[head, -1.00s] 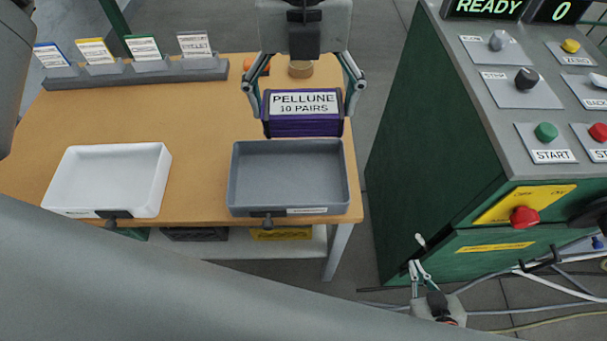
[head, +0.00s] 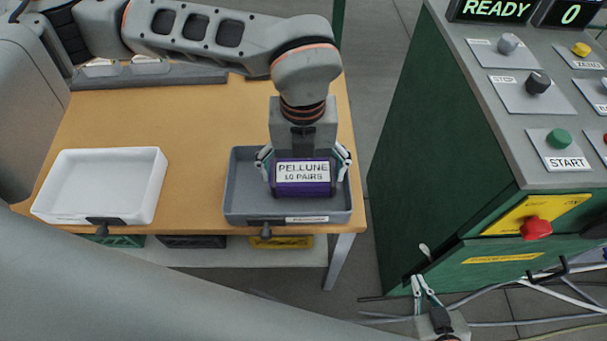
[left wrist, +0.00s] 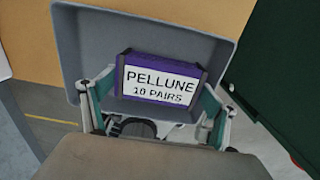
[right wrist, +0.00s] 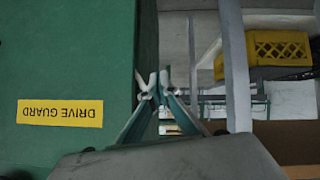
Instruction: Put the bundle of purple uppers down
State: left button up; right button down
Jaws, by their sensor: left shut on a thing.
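The bundle of purple uppers (head: 303,190) has a white label reading PELLUNE 10 PAIRS. It is level, between the walls of the grey tray (head: 238,205) at the table's right end. I cannot tell if its underside touches the tray floor. My left gripper (head: 305,170) comes from above and is shut on the bundle's two ends. In the left wrist view the bundle (left wrist: 160,85) sits between the fingers, with the grey tray (left wrist: 85,35) around it. My right gripper (head: 423,286) is low beside the green machine, its fingertips together (right wrist: 156,88) and nothing clear between them.
A white tray (head: 100,180) stands empty on the table's left. Bare wooden tabletop (head: 200,125) lies behind and between the trays. The green machine (head: 430,170) with buttons stands right, across a floor gap. Crates sit on the shelf below; a yellow one (right wrist: 280,50) shows in the right wrist view.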

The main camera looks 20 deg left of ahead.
aim_at(303, 172)
pick_arm(q)
jog(key=shift+f, duration=1)
jog(key=shift+f, duration=0.15)
jog(key=o, duration=1.3)
jog(key=shift+c, duration=0.2)
notch_tip(303, 172, up, 11)
jog(key=shift+f+p, duration=0.15)
jog(key=shift+p, duration=0.55)
jog(key=shift+r, duration=0.8)
